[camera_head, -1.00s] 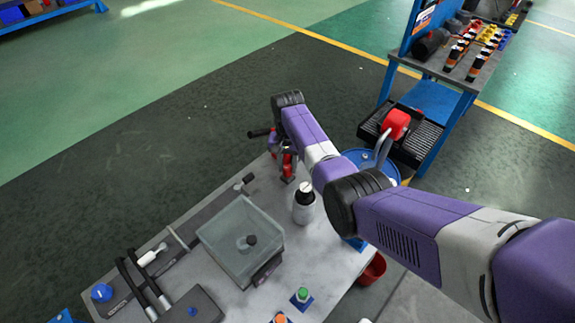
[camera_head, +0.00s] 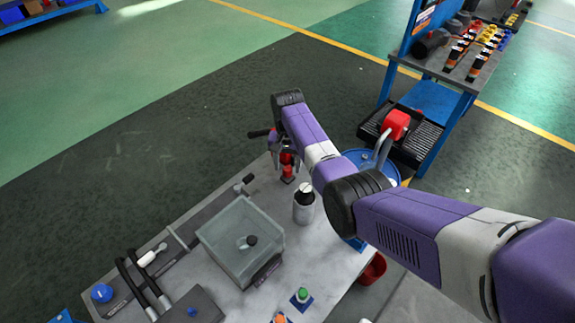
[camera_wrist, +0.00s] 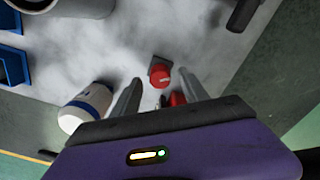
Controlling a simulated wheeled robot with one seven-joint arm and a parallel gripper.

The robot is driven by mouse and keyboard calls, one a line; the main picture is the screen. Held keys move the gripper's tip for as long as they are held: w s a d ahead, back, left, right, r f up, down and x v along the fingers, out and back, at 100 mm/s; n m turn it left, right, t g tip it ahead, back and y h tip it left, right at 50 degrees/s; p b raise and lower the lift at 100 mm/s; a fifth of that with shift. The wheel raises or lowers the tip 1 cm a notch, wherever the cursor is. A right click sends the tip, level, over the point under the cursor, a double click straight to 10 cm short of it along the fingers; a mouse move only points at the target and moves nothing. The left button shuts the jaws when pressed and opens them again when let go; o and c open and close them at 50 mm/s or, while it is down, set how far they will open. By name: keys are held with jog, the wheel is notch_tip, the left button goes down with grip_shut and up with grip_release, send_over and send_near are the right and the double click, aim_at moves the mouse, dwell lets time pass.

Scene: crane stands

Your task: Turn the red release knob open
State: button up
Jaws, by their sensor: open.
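The red knob (camera_wrist: 161,76) is a small round cap with a pale mark, next to a dark square plate on the pale bench top in the wrist view. My gripper (camera_wrist: 160,78) is open, with one grey finger on each side of the knob in that picture; I cannot tell whether they touch it. Another red part (camera_wrist: 177,99) shows nearer, between the fingers and partly hidden. In the head view, my gripper (camera_head: 284,150) is over the bench's far corner, above a red piece (camera_head: 288,179); the arm partly hides this area.
A white bottle (camera_head: 304,209) with a dark top stands close by on the bench; the bottle also shows in the wrist view (camera_wrist: 86,106). A clear bin (camera_head: 225,245) and green button (camera_head: 302,294) are nearer. A blue rack (camera_head: 432,100) stands at right.

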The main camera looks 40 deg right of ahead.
aim_at(288, 168)
notch_tip(288, 168, up, 8)
jog(key=shift+f+b, duration=0.25)
jog(key=shift+b, duration=0.1)
jog(key=shift+d, duration=0.1)
dwell(0.4)
